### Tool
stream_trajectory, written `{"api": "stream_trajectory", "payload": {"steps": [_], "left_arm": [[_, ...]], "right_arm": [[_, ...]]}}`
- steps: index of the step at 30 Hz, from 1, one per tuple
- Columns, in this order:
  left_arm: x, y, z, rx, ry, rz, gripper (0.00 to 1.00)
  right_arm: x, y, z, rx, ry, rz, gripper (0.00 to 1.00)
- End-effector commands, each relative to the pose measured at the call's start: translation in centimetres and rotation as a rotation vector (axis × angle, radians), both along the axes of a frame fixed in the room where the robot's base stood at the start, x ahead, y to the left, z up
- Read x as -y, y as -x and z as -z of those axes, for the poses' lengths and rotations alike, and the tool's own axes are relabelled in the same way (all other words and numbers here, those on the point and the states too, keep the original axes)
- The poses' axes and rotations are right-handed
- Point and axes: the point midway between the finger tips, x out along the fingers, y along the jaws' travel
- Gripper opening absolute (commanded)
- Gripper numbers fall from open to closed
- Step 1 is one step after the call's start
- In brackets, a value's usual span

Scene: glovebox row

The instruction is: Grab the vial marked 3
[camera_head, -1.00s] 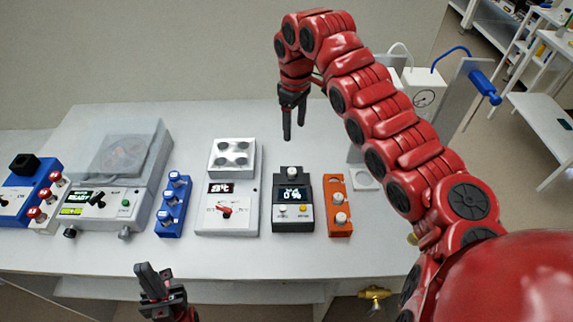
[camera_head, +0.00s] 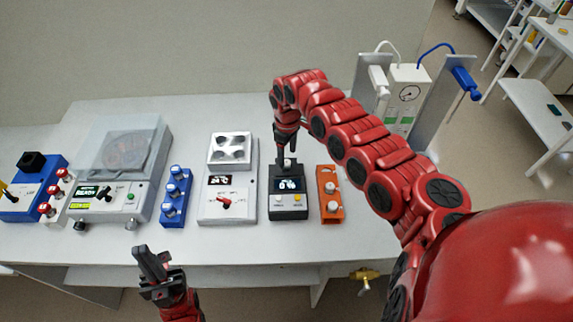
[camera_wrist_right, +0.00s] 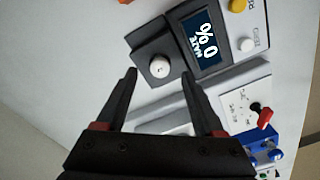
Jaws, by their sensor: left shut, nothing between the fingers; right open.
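A white-capped vial (camera_wrist_right: 160,68) stands in the top socket of a small dark device (camera_head: 288,199) with a lit screen. The mark on its cap is too small to read. My right gripper (camera_head: 287,158) is above the back of this device, pointing down. In the right wrist view its two fingers (camera_wrist_right: 159,74) are spread apart, with the vial's cap beyond the gap between their tips and nothing held. Other capped vials stand in the orange rack (camera_head: 328,218), the blue rack (camera_head: 173,214) and a rack at far left, their numbers unreadable. My left gripper (camera_head: 142,250) is shut and empty at the table's front.
A white device (camera_head: 228,208) with a red knob and a silver top block stands left of the dark device. A larger lidded machine (camera_head: 122,206) stands further left. A stand with a gauge (camera_head: 409,94) is behind my right arm. The table's back is clear.

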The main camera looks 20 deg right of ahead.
Motion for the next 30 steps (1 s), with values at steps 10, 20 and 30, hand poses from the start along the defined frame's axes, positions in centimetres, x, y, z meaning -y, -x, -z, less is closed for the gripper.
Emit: {"api": "stream_trajectory", "payload": {"steps": [10, 20, 30], "left_arm": [[0.0, 0.0, -2.0, 0.0, 0.0, 0.0, 0.0], [0.0, 0.0, -1.9, 0.0, 0.0, 0.0, 0.0], [0.0, 0.0, -1.9, 0.0, 0.0, 0.0, 0.0]], "right_arm": [[-0.3, -0.2, 3.5, -0.004, 0.0, 0.001, 0.7], [-0.2, -0.3, 3.6, -0.001, 0.001, 0.001, 0.5], [-0.2, -0.3, 3.6, -0.001, 0.001, 0.001, 0.0]]}}
